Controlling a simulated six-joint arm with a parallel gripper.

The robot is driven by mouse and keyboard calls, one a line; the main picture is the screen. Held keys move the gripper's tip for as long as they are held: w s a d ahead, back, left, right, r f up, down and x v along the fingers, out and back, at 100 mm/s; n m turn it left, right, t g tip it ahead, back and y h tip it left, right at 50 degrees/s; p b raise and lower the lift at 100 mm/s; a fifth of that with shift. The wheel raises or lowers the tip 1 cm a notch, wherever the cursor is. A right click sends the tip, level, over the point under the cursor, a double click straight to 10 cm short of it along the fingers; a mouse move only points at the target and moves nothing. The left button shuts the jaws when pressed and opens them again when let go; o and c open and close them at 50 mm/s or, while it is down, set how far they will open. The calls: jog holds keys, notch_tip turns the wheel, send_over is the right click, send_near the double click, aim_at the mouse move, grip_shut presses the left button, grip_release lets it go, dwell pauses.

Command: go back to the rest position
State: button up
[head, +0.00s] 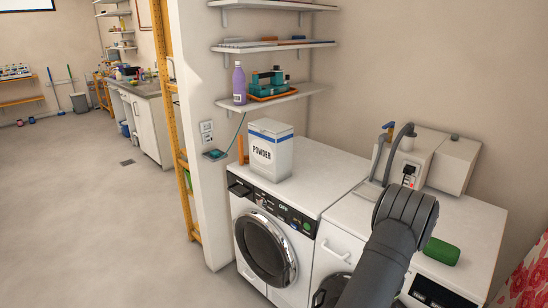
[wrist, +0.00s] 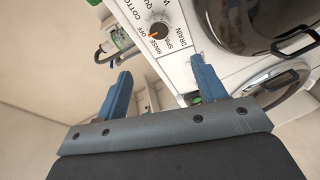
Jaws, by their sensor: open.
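My gripper (wrist: 160,82) shows in the wrist view, with two blue fingers spread apart and nothing held between them. In the head view my dark arm reaches up from the bottom right in front of the second white machine, and its gripper is hidden. The wrist view is tilted. Beyond the fingers it shows a white machine front with a dial (wrist: 160,30) marked OFF, RINSE, SPIN and DRAIN, and a dark round door (wrist: 250,22). The fingers appear apart from the panel, though the exact distance cannot be told.
A washing machine (head: 310,190) carries a POWDER box (head: 271,152). A pale unit with hoses (head: 410,160) and a green block (head: 441,251) stand on the right-hand top, near my arm. Shelves (head: 272,98) hang above. The floor (head: 90,220) at left is open.

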jog(key=x, duration=1.5)
jog(key=shift+w+d, duration=0.2)
jog(key=shift+w, duration=0.2)
jog(key=shift+w+d, duration=0.1)
jog(key=shift+w, duration=0.15)
jog(key=m+h, duration=0.1)
jog(key=m, duration=0.5)
jog(key=m+h, duration=0.1)
jog(key=m, duration=0.2)
jog(key=shift+h, duration=0.3)
jog(key=m, duration=0.3)
jog(key=m+g+h, duration=0.1)
jog(key=m, duration=0.1)
jog(key=shift+m+h, duration=0.3)
jog(key=shift+m, duration=0.1)
jog(key=shift+r+m+g+h, duration=0.1)
jog(key=shift+m+g+h, duration=0.2)
jog(key=shift+m, duration=0.9)
jog(key=shift+m+g+h, duration=0.2)
jog(key=shift+m+h, duration=0.1)
jog(key=shift+m, duration=0.9)
jog(key=shift+n, duration=0.3)
